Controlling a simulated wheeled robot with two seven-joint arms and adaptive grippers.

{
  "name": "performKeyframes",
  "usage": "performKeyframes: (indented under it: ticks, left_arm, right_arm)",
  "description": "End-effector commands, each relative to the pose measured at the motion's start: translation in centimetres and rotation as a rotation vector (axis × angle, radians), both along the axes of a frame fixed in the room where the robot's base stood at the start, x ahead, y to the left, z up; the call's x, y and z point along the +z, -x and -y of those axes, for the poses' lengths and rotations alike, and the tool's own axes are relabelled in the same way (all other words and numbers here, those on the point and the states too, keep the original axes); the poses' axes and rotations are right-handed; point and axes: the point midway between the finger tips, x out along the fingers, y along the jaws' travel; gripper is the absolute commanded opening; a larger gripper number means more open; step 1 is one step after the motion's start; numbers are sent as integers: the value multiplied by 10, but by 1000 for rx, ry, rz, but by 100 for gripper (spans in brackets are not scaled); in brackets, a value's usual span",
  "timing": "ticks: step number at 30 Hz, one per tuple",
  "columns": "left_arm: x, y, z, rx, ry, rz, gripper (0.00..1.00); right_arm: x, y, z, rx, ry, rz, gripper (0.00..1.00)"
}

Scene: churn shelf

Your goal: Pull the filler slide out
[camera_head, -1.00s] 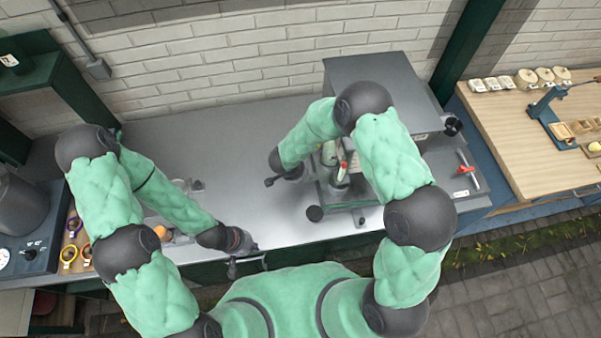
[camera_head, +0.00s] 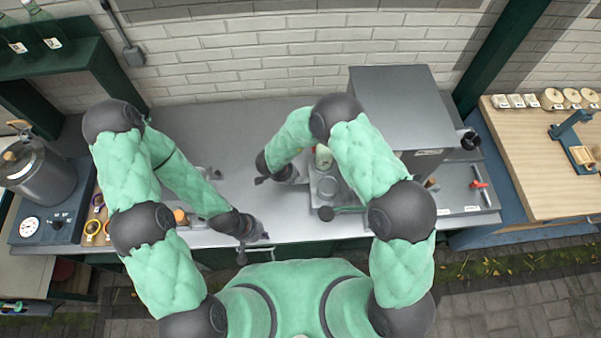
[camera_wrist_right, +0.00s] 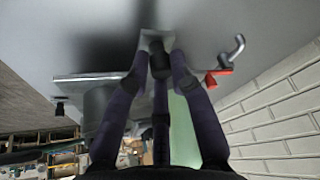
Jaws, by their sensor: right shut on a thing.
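The filler machine is a grey box (camera_head: 395,95) at the right of the counter. Its slide, a grey plate (camera_head: 350,197), shows left of the box, partly hidden by my right arm. My right gripper (camera_head: 268,179) is left of the plate. In the right wrist view its fingers (camera_wrist_right: 160,68) are shut on a dark knob on a small grey plate (camera_wrist_right: 148,38). A pale green bottle (camera_head: 323,157) stands by the slide, partly behind my arm. My left gripper (camera_head: 248,242) hangs by the counter's front edge; its finger opening is unclear.
The wooden table (camera_head: 520,160) is at right. The counter between my arms (camera_head: 225,140) is mostly clear.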

Motion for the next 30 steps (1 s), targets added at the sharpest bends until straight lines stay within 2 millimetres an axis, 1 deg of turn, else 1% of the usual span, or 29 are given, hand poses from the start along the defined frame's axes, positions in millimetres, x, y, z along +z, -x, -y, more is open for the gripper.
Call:
performKeyframes:
  ticks: [1,6,12,16,24,25,27,30]
  left_arm:
    - [4,0,0,0,0,0,0]
    - [11,0,0,0,0,0,0]
    - [15,0,0,0,0,0,0]
    - [16,0,0,0,0,0,0]
    - [16,0,0,0,0,0,0]
    - [16,0,0,0,0,0,0]
    - [16,0,0,0,0,0,0]
    - [16,0,0,0,0,0,0]
  right_arm:
    - [9,-10,-8,2,-3,20,0]
    - [8,-10,-27,3,-4,20,0]
    - [8,-10,-43,2,-5,20,0]
    - [7,-9,-46,0,-6,20,0]
    - [7,-10,-46,-1,-5,21,0]
    - [7,-10,-46,-1,-5,21,26]
    - [7,-10,-46,-1,-5,21,45]
    - [6,-8,-46,-1,-5,17,45]
